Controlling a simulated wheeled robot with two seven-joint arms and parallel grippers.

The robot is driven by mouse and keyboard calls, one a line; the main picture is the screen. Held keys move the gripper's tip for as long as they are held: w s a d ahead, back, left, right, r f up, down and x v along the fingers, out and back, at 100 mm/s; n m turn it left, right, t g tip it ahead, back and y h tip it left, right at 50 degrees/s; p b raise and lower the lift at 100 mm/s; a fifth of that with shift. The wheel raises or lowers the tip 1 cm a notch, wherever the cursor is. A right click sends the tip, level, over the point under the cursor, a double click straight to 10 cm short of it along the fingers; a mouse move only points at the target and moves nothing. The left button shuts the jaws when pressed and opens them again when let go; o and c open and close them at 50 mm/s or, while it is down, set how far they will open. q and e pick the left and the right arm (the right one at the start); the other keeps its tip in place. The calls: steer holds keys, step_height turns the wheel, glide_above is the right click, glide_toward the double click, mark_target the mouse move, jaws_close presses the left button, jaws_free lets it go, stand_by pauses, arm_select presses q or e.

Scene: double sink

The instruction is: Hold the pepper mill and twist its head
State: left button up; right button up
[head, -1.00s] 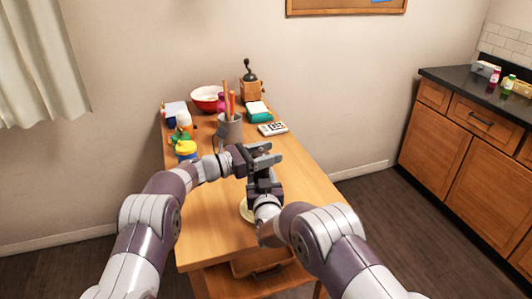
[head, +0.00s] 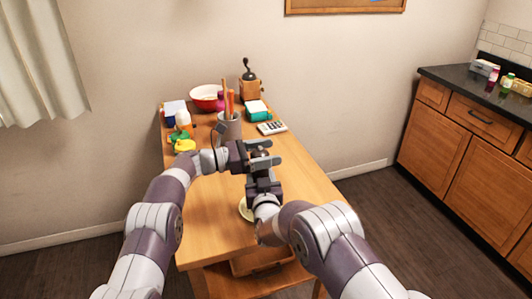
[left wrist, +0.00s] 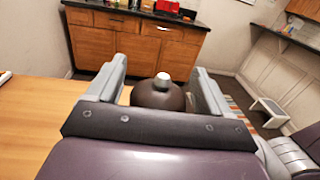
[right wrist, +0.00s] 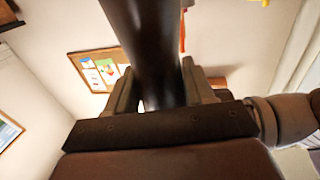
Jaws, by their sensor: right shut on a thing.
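The pepper mill is dark brown with a domed head and a silver knob. In the left wrist view its head (left wrist: 158,97) stands between the fingers of my left gripper (left wrist: 160,88), which is open with gaps showing at both sides. In the head view the left gripper (head: 264,153) is at the mill's top, and the mill is mostly hidden by the grippers. My right gripper (head: 264,186) is below it. In the right wrist view the right gripper (right wrist: 160,92) is shut on the mill's dark body (right wrist: 148,45).
The wooden table (head: 205,225) holds a grey cup (head: 229,127) with utensils, a red bowl (head: 207,97), a coffee grinder (head: 249,87), a calculator (head: 272,127) and a pale round dish (head: 245,208) partly hidden by my right arm. The table's front left is clear.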

arm_select(q)
steer(key=v, duration=1.2)
steer(key=shift+s, duration=0.1)
